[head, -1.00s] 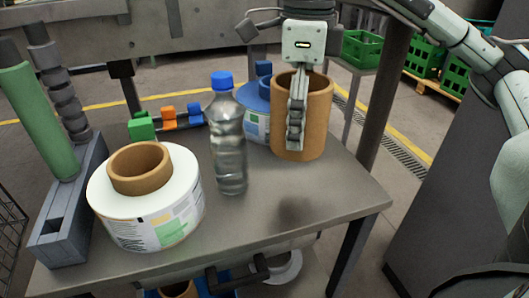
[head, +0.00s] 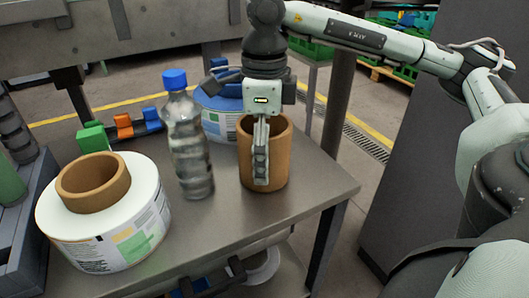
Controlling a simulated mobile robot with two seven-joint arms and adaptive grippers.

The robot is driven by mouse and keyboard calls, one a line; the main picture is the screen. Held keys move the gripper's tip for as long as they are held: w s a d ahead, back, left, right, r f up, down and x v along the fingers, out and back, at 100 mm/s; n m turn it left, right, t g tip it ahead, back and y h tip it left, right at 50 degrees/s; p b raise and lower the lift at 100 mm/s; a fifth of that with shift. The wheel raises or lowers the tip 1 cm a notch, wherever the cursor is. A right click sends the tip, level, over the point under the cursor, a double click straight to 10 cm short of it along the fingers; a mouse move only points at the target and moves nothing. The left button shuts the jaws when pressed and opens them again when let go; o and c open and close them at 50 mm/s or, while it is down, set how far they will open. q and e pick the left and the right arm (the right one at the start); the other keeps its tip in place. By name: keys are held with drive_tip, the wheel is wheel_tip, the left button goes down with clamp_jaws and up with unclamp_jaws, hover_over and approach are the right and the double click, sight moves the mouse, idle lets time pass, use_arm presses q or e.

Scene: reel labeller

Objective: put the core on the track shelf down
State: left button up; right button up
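The brown cardboard core (head: 279,160) is upright at the right part of the grey track shelf (head: 225,225). Its lower edge appears to rest on the shelf, with no clear gap visible. My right gripper (head: 261,168) comes down from above and is shut on the core's near wall. One finger lies against the outside; the other is hidden behind the wall. My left gripper is not in view.
A clear bottle with a blue cap (head: 188,145) stands just left of the core. A blue-labelled reel (head: 217,122) is behind. A white reel (head: 110,235) with a brown core is at left, beside a grey rack (head: 30,230). The shelf's right front is bare.

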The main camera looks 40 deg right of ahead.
drive_tip(key=shift+f, duration=0.1)
drive_tip(key=o, duration=1.7)
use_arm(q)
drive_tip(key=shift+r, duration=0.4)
use_arm(e)
drive_tip(key=shift+r, duration=0.25)
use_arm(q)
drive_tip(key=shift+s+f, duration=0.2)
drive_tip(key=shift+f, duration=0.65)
use_arm(e)
wheel_tip(320, 180, up, 7)
drive_tip(key=shift+r, duration=0.15)
